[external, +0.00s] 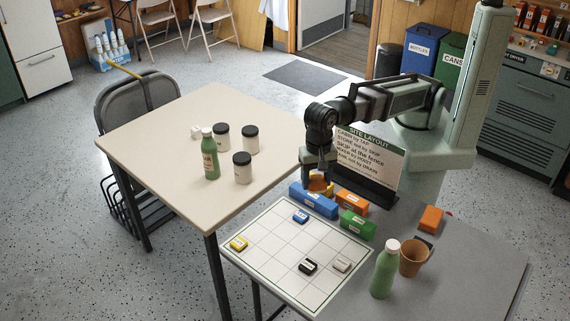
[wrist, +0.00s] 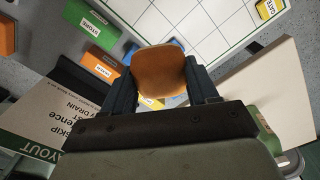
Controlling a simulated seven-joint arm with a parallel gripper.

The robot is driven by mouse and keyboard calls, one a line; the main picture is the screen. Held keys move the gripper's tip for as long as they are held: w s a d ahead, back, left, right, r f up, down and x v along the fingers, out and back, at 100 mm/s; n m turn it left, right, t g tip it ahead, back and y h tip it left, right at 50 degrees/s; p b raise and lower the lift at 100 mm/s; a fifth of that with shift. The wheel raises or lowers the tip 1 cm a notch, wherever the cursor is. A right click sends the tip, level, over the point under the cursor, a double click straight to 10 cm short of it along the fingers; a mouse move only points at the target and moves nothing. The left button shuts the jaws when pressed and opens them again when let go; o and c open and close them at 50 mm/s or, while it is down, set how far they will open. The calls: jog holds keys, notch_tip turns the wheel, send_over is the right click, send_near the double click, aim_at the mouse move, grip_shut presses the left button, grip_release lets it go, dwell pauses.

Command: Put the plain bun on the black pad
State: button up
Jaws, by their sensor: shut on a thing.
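The plain bun (wrist: 158,70), a rounded orange-brown thing, is between the two fingers of my gripper (wrist: 161,84) in the wrist view. In the external view my gripper (external: 319,178) is shut on the bun (external: 318,186), close above the long blue block and near the far corner of the white grid board. Its exact height over the block is hard to tell. A small black piece with a pale label (external: 308,266) lies on the grid board; I cannot tell whether it is the black pad.
The grid board (external: 265,238) holds several small pieces. Blue (external: 313,200), orange (external: 351,201) and green (external: 357,225) blocks stand beside it. The layout sign (external: 370,160) is close behind my gripper. A green bottle (external: 385,270) and brown cup (external: 413,258) stand right. The cream table's front is clear.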

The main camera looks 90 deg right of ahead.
jog(key=s+a+n, duration=0.2)
jog(key=s+a, duration=0.2)
jog(key=s, duration=0.6)
jog(key=s+a+n, duration=0.3)
jog(key=s+a, duration=0.1)
jog(key=s, duration=0.7)
jog(key=s+a+n, duration=0.2)
jog(key=s+a, duration=0.2)
jog(key=s, duration=0.6)
jog(key=shift+d+f, duration=0.2)
jog(key=shift+f, duration=7.4)
jog(key=shift+f, duration=0.15)
jog(key=o, duration=0.9)
jog(key=shift+c, duration=0.2)
notch_tip(320, 180, up, 12)
